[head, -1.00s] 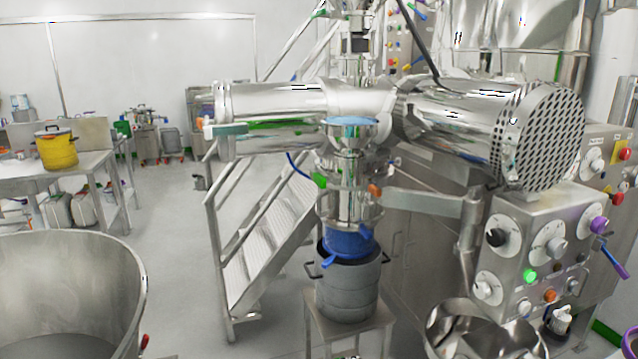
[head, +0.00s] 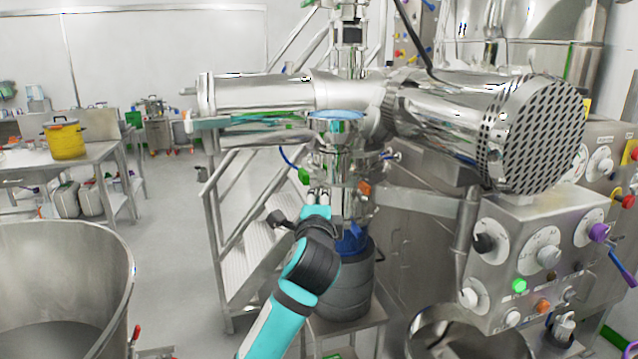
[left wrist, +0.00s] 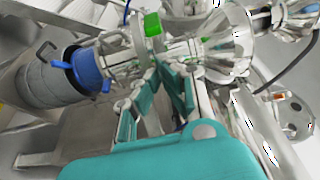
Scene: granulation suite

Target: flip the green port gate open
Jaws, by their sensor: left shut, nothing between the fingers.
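The green port gate (head: 304,176) is a small green block at the left side of the steel port column below the horizontal steel cylinders. It also shows in the left wrist view as a bright green block (left wrist: 152,24), just beyond my fingers. My left gripper (head: 318,198) is shut and empty. It is just below and slightly right of the green piece in the head view. In the left wrist view its teal fingers (left wrist: 170,72) point toward the port. I cannot tell whether they touch it. My right gripper is not in view.
An orange piece (head: 364,188) is on the column's right side. A blue collar (head: 352,240) and a grey drum (head: 352,285) stand below the port. A control panel (head: 545,250) is at right, a large steel bowl (head: 120,270) at left, and stairs (head: 255,240) behind.

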